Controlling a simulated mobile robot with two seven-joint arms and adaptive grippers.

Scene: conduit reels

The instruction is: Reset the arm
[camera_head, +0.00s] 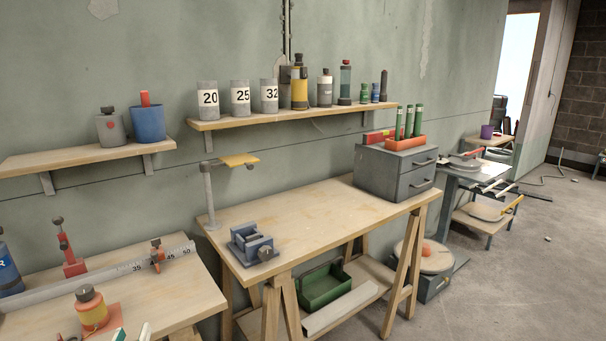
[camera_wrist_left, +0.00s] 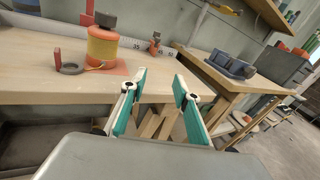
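My left gripper (camera_wrist_left: 158,85) is open in the left wrist view, with two teal and white fingers spread apart and nothing between them. Its fingertips are in front of the front edge of the left workbench (camera_wrist_left: 60,95). In the head view only the tips of my left gripper (camera_head: 131,334) show at the bottom left edge, below the orange spool. The orange spool (camera_wrist_left: 102,47) with a dark top stands on the bench, apart from the fingers; it also shows in the head view (camera_head: 93,312). My right gripper is in neither view.
The left bench carries a long ruler (camera_head: 100,277) and a red clamp (camera_head: 72,262). Wall shelves hold several cans. The floor at right is mostly clear.

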